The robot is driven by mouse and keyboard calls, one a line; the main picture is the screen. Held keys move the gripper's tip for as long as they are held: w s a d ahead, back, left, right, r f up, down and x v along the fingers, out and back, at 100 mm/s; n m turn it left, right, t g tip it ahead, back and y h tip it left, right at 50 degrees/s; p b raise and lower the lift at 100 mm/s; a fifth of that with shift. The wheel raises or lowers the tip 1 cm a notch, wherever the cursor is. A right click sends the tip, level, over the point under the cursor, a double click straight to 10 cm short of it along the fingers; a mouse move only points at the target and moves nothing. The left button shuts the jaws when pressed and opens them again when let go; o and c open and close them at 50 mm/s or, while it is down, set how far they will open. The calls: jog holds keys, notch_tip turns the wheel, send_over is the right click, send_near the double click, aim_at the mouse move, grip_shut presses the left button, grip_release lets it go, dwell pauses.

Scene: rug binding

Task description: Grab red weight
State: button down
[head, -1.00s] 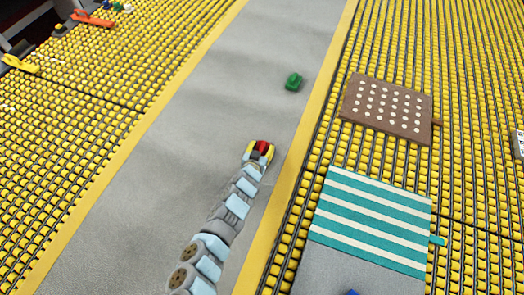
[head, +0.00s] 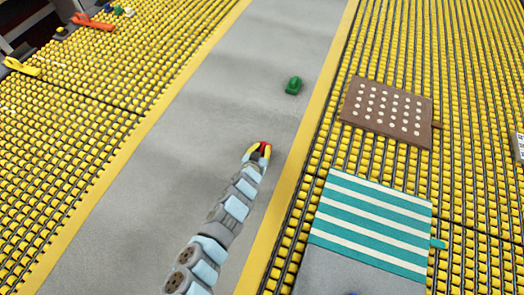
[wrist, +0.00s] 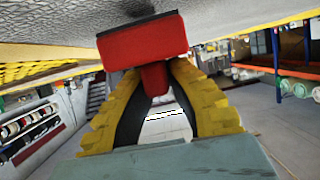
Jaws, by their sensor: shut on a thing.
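The red weight (head: 264,147) is between the yellow fingers of my gripper (head: 258,150) over the grey strip. In the wrist view the weight (wrist: 143,42) shows as a wide red block with a dark edge and a narrower red stem. My gripper (wrist: 152,78) is shut on that stem, with one finger on each side. The dark edge faces the grey surface; I cannot tell whether it touches. In the head view the fingers partly hide the weight.
A green weight (head: 294,86) stands farther up the grey strip (head: 200,130). To the right, a brown dotted rug (head: 410,88) and a teal-and-white striped rug (head: 372,225) lie on yellow rollers. Orange (head: 94,22) and yellow (head: 22,67) tools lie at upper left. The strip around my gripper is clear.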

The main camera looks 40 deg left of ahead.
jog(key=shift+w+r, duration=0.1)
jog(key=shift+r, duration=0.75)
jog(key=shift+s+r, duration=0.2)
jog(key=shift+r, duration=0.15)
jog(key=w+r+p+v, duration=0.1)
jog(key=v, duration=0.7)
jog(key=r+v, duration=0.2)
jog(key=v, duration=0.6)
jog(key=shift+w+d+p, duration=0.3)
jog(key=shift+d+p, duration=0.05)
jog(key=shift+d, duration=0.05)
